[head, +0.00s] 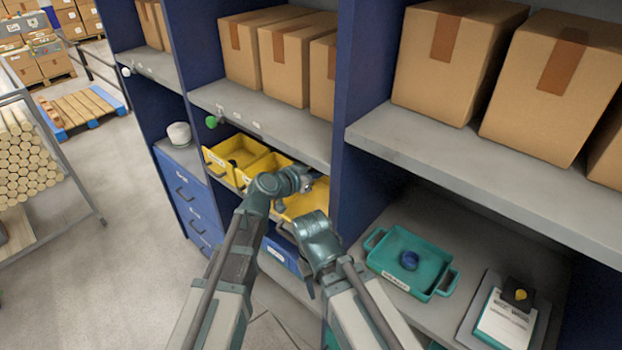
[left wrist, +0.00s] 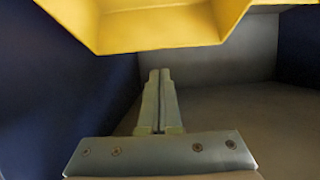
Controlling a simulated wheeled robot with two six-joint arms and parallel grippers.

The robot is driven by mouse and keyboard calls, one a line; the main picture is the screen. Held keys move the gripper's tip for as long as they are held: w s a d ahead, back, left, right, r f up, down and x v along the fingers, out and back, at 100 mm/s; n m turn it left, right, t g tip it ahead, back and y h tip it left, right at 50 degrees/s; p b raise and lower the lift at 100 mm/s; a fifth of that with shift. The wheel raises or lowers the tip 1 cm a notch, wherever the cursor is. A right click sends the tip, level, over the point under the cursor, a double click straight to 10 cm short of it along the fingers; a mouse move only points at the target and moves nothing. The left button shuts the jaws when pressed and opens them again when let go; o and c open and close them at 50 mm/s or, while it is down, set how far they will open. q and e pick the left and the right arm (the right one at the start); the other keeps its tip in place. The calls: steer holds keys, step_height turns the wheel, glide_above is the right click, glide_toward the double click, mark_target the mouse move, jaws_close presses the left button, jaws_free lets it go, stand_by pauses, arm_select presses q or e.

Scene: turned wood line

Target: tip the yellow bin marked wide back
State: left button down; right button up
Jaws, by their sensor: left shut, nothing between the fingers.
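Yellow bins stand in a row on a shelf in the blue rack: one at the left (head: 225,154), one in the middle (head: 262,168) and one at the right (head: 308,200), partly hidden by my left arm. The label wording is too small to read, so I cannot tell which is marked wide. My left gripper (head: 306,184) is at the right bin. In the left wrist view its fingers (left wrist: 158,102) are shut and empty, below the underside of a yellow bin (left wrist: 150,30). My right gripper (head: 308,287) is low in front of the rack; its fingers are unclear.
A grey shelf (head: 262,126) with cardboard boxes (head: 290,60) lies close above the bins. A blue upright (head: 362,110) stands to their right. Blue drawers (head: 187,195) are at the left.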

mark_target(327, 179)
arm_select(q)
steer(key=shift+w+d+f+b, duration=0.2)
steer(key=shift+f+b, duration=0.15)
steer(key=shift+f, duration=0.2)
steer(key=shift+w+d+f+b, duration=0.15)
steer(key=shift+f+b, duration=0.2)
steer(key=shift+f, duration=0.2)
arm_select(e)
steer(key=shift+f, duration=1.1)
steer(key=shift+r, duration=0.1)
arm_select(q)
steer(key=shift+w+d+f+g+y+p, duration=0.8)
steer(key=shift+w+d+f+p, duration=0.2)
steer(key=shift+w+d, duration=0.2)
steer(key=shift+w+d+f+b, duration=0.15)
steer(key=shift+w+f+b, duration=0.1)
steer(key=shift+f, duration=0.15)
steer(key=shift+w+d+f+b, duration=0.15)
steer(key=shift+f+b, duration=0.1)
steer(key=shift+f, duration=0.15)
steer(key=shift+w+d+f+b, duration=0.1)
steer(key=shift+d+f+b, duration=0.15)
steer(key=shift+f+b, duration=0.1)
steer(key=shift+r, duration=0.1)
arm_select(e)
steer(key=shift+r, duration=0.1)
